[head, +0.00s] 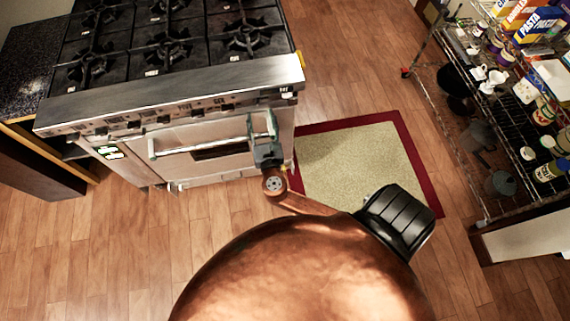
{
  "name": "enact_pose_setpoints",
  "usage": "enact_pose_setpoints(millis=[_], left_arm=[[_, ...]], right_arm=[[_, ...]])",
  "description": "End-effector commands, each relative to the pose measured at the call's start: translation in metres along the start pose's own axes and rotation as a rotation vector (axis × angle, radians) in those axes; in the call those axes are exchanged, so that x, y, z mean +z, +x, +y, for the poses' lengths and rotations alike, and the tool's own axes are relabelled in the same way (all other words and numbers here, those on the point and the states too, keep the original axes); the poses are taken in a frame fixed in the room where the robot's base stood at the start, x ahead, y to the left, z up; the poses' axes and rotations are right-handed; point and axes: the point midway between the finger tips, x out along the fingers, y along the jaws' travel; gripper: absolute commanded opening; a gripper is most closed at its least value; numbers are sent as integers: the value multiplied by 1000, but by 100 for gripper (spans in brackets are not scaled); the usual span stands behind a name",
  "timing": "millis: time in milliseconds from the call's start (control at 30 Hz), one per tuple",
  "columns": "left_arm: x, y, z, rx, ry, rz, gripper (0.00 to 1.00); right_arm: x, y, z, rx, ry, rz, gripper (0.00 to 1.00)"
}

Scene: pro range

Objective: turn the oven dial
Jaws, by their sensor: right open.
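The steel oven (205,135) stands at the upper left under a black gas cooktop. A row of small dark dials, among them one dial (197,112), runs along the front strip above the oven door. Which dial the task means, and how it is turned, I cannot tell. My right gripper (261,118) is open at the right end of the oven front, its fingers reaching up toward the strip. It overlaps the right end of the door handle (195,147); whether it touches anything is unclear. My left gripper is out of view.
A beige mat with a red border (365,160) lies on the wood floor right of the oven. A wire shelf with jars, pans and boxes (520,105) stands at the right. A dark counter (30,55) adjoins the stove's left side. Open floor (340,55) lies between stove and shelf.

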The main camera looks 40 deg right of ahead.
Motion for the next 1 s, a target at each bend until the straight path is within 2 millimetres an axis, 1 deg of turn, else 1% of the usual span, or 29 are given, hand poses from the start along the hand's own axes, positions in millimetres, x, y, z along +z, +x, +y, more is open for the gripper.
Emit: enact_pose_setpoints(millis=[33, 133, 467, 767, 1000], left_arm=[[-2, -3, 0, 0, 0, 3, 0], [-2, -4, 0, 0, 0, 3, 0], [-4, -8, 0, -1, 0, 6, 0], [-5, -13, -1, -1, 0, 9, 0], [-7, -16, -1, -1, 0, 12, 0]], right_arm=[[1, -11, 0, 0, 3, 3, 46], [-20, -5, -1, 4, 33, 47, 46], [-84, -2, -9, 1, 144, 189, 46], [-140, -6, -18, -19, 253, 313, 46], [-184, -14, -29, -51, 343, 411, 46]])
